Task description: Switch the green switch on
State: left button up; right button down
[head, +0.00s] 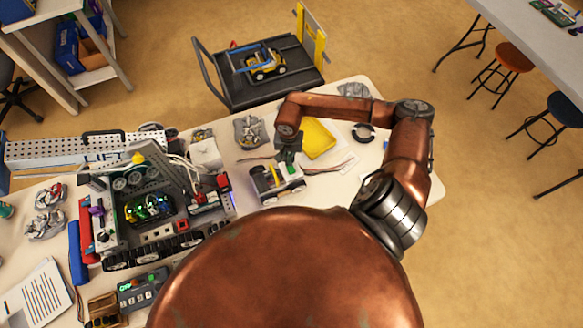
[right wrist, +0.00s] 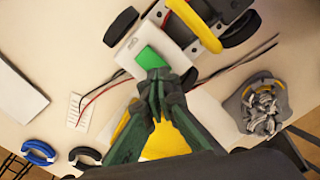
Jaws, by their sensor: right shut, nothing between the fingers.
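The green switch (right wrist: 149,58) is a flat green rocker on a white block (right wrist: 128,47), which is fixed to a small wheeled vehicle (head: 268,184). It shows as a small green patch in the head view (head: 292,170). My right gripper (right wrist: 157,77) is shut and empty. In the right wrist view its dark green fingertips overlap the lower edge of the switch; I cannot tell whether they touch it. In the head view the right gripper (head: 288,154) points down just above the vehicle. My left gripper is not in view.
A yellow tray (head: 318,138) lies beside the vehicle, with thin red and black wires (right wrist: 98,92) nearby. A large tracked robot (head: 150,208) stands to the left. A grey part in a yellow-edged holder (right wrist: 262,105) and a blue ring (right wrist: 38,152) lie on the table.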

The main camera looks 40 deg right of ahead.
jog(key=shift+f+b, duration=0.8)
jog(key=shift+f, duration=0.05)
dwell(0.3)
jog(key=shift+r, duration=0.1)
jog(key=shift+r+p, duration=1.4)
jog(key=shift+r, duration=2.05)
